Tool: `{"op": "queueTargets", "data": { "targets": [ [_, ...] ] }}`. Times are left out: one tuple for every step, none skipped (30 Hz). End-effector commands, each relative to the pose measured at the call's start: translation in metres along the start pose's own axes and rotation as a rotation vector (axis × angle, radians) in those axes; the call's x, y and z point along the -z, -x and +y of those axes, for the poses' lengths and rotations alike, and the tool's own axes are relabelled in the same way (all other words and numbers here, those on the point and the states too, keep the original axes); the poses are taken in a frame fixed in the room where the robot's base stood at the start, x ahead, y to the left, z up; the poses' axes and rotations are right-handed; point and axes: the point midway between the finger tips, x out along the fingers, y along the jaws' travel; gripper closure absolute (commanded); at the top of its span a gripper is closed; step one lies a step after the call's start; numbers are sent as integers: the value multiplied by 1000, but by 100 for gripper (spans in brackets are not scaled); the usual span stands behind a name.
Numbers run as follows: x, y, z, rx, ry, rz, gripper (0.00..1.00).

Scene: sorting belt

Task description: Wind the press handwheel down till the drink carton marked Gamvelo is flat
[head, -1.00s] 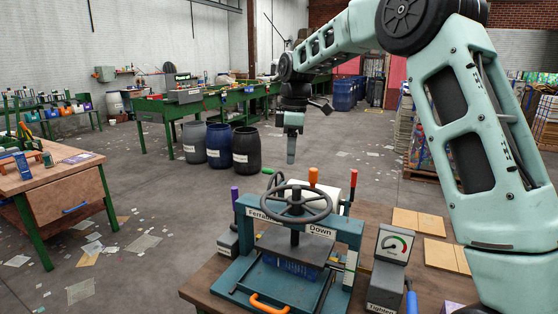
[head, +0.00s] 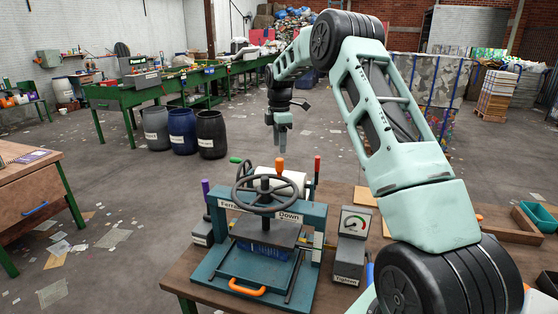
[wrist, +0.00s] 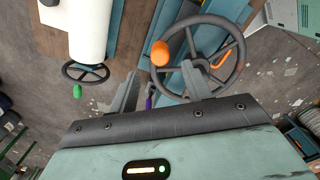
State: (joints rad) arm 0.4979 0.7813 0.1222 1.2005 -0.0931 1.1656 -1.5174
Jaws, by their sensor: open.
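The press (head: 310,222) stands on the wooden bench, with its dark handwheel (head: 243,200) on top, the word "Down" on its crossbeam and an upright orange knob (head: 281,166) on the wheel rim. A blue object (head: 268,251), probably the carton, lies under the dark pressing plate; its lettering cannot be read as Gamvelo. My gripper (head: 281,146) is open and empty, above and apart from the handwheel. In the wrist view, the orange knob (wrist: 160,53) shows beyond and between the fingers of my gripper (wrist: 161,76), with the handwheel (wrist: 240,48) to the right.
A dial gauge box (head: 353,224) stands right of the press. A white roll (wrist: 90,30) and a small wheel with a green knob (wrist: 77,91) sit behind it. An orange handle (head: 247,288) is at the press front. Barrels (head: 183,130) stand on the floor beyond.

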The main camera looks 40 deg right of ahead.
Motion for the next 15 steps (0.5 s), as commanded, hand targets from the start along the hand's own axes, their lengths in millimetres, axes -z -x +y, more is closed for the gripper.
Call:
{"op": "queueTargets", "data": {
  "targets": [
    [0, -9, -1, 6, 0, 0, 51],
    [0, -15, -1, 5, 0, 0, 51],
    [0, -24, -1, 5, 0, 0, 51],
    [0, -30, -1, 5, 0, 0, 51],
    [0, -35, -1, 5, 0, 0, 51],
    [0, -42, -1, 4, 0, 0, 51],
    [0, -47, -1, 4, 0, 0, 51],
    [0, -52, -1, 4, 0, 0, 51],
    [0, -58, -1, 3, 0, 0, 51],
    [0, -62, 0, 3, 0, 0, 51],
    [0, -65, 0, 3, 0, 0, 51],
    [0, -69, 0, 2, 0, 0, 51],
    [0, -72, 0, 1, 0, 0, 51],
    [0, -74, 0, 0, 0, 0, 51],
    [0, -76, 0, 0, 0, 0, 51]
  ]
}}
